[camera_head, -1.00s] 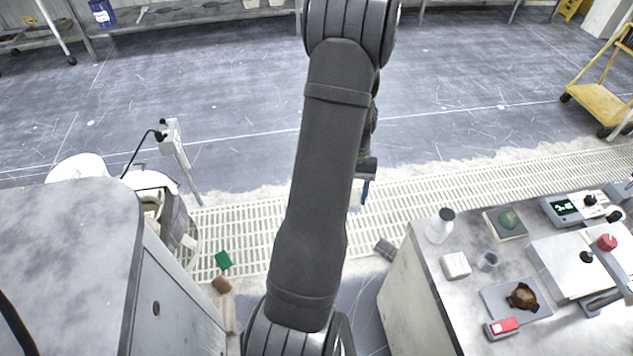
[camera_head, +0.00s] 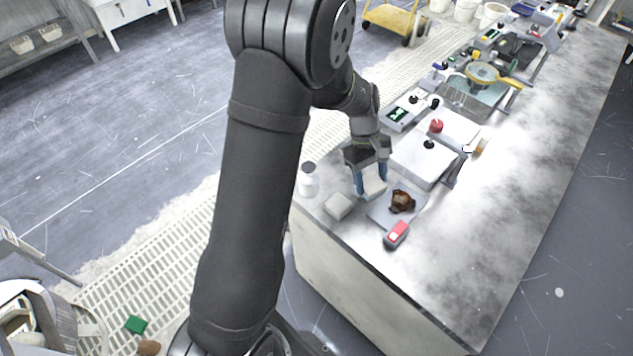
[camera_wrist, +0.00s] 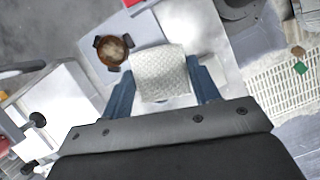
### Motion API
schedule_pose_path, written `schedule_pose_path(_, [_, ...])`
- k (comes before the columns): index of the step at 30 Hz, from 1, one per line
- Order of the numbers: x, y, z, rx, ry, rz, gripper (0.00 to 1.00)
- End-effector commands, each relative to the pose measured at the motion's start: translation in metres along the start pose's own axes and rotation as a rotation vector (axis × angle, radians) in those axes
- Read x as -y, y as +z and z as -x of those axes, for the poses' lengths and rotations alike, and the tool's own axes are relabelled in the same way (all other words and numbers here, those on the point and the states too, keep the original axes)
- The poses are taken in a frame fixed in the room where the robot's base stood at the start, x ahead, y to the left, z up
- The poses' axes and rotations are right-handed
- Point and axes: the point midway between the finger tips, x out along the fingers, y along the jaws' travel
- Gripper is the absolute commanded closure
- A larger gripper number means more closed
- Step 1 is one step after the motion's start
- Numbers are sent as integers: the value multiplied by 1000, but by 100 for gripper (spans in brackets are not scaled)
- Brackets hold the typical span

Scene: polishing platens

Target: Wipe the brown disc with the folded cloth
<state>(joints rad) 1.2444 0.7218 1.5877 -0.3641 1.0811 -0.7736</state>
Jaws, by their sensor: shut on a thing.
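The folded cloth (camera_head: 374,189) is a thick white pad between the blue fingers of my gripper (camera_head: 371,183) in the head view. In the wrist view the cloth (camera_wrist: 162,73) shows a textured face, with a finger of my gripper (camera_wrist: 161,90) on either side. The brown disc (camera_head: 402,201) lies on a grey plate (camera_head: 381,217), just right of the cloth. The cloth's height above the bench is unclear.
A white block (camera_head: 338,206) and a white bottle (camera_head: 309,181) stand left of my gripper. A red-topped device (camera_head: 397,234) lies before the plate. A white box (camera_head: 424,160) with a black knob stands behind it. The bench (camera_head: 455,280) is clear at the front right.

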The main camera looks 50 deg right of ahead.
Motion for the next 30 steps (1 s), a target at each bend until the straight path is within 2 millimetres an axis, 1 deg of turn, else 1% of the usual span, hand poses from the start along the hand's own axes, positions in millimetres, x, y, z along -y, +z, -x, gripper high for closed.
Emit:
schedule_pose_path(1, [-20, 14, -2, -1, 16, 30, 63])
schedule_pose_path(3, [-43, 31, -4, -1, 40, 88, 63])
schedule_pose_path(6, [-67, 51, -5, 1, 66, 155, 63])
schedule_pose_path(9, [-83, 66, -7, 3, 84, 202, 63])
schedule_pose_path(12, [-91, 73, -7, 4, 94, 227, 63])
schedule_pose_path(15, [-94, 75, -9, 6, 98, 239, 63])
schedule_pose_path(20, [-94, 72, -17, 7, 96, 241, 63])
schedule_pose_path(30, [-93, 60, -45, 6, 96, 240, 63])
